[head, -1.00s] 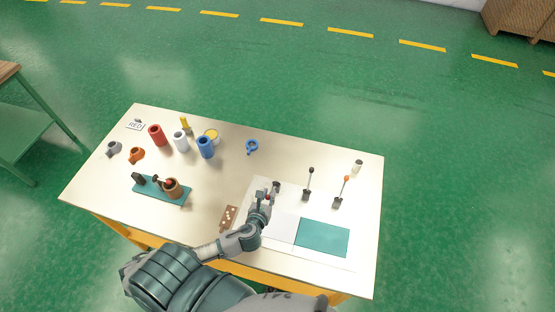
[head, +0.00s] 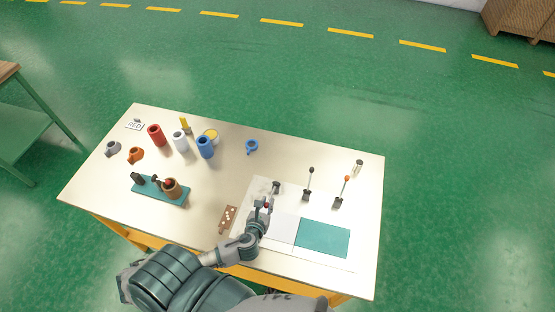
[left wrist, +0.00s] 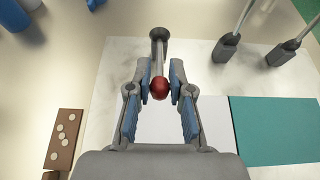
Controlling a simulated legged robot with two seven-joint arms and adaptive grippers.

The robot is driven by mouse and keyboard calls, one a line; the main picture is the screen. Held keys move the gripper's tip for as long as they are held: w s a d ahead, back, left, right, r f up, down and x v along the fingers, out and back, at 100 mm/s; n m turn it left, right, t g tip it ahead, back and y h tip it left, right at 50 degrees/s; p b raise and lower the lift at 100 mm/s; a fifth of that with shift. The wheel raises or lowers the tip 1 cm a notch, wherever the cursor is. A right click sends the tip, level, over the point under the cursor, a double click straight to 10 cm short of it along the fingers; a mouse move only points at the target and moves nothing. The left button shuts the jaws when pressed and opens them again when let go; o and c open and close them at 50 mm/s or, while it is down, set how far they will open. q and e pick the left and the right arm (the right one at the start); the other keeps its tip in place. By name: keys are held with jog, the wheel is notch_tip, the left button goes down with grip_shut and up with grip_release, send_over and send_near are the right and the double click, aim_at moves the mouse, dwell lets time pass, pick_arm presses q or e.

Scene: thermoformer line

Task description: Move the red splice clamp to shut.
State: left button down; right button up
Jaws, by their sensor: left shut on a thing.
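The red splice clamp is a lever with a red ball knob (left wrist: 159,88) and a grey shaft running to a dark pivot base (left wrist: 158,35) in the left wrist view. In the head view its dark base (head: 276,187) stands at the panel's back left, and the lever leans low toward my side. My left gripper (left wrist: 159,77) is shut on the lever at its knob end, with a blue-padded finger on each side. It also shows in the head view (head: 264,203), partly covering the lever. My right gripper is not in view.
A black-knobbed lever (head: 309,182) and an orange-knobbed lever (head: 342,190) stand upright to the right. A teal sheet (head: 323,238) and white sheet (head: 281,229) lie on the panel. A brown dotted block (head: 228,219) lies left. Cylinders, including a red one (head: 156,135), stand farther back.

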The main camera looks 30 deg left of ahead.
pick_arm(q)
jog(key=shift+s+d+f+b, duration=0.1)
jog(key=shift+s+f+b, duration=0.15)
jog(key=shift+f, duration=0.35)
jog(key=shift+s+f+b, duration=0.1)
jog(key=shift+s+f, duration=0.15)
jog(key=shift+f, duration=0.45)
jog(key=shift+s+d+f+b, duration=0.1)
jog(key=shift+s+f+b, duration=0.1)
jog(key=shift+f+b, duration=0.55)
jog(key=shift+s+f+b, duration=0.2)
jog(key=shift+f, duration=1)
jog(key=shift+f, duration=0.45)
jog(key=c, duration=1)
grip_release()
jog(key=shift+o, duration=0.2)
jog(key=shift+r, duration=0.1)
